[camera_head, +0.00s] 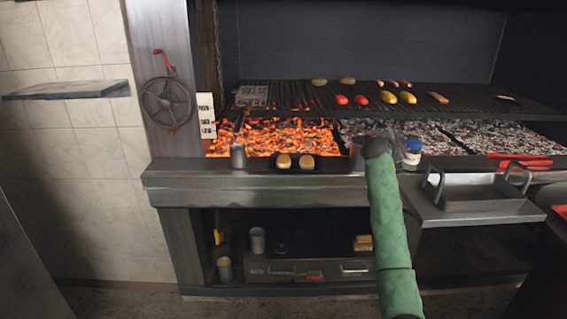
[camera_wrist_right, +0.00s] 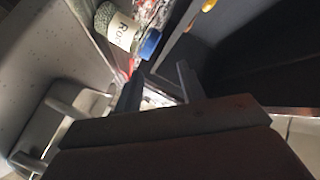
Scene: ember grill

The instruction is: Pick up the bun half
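Two small tan bun halves sit side by side on the front ledge, the left one (camera_head: 283,161) and the right one (camera_head: 306,161), left of my right arm. Two browner round pieces, a left one (camera_head: 319,81) and a right one (camera_head: 347,79), lie on the raised grate; I cannot tell if they are buns. My left gripper is not in view.
A jar with a blue lid (camera_head: 412,150) stands right of my arm and shows close to the fingers in the wrist view (camera_wrist_right: 121,29). A metal cup (camera_head: 237,156) stands left of the buns. Glowing coals (camera_head: 270,137) lie behind them. A handled tray (camera_head: 480,205) sits at right.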

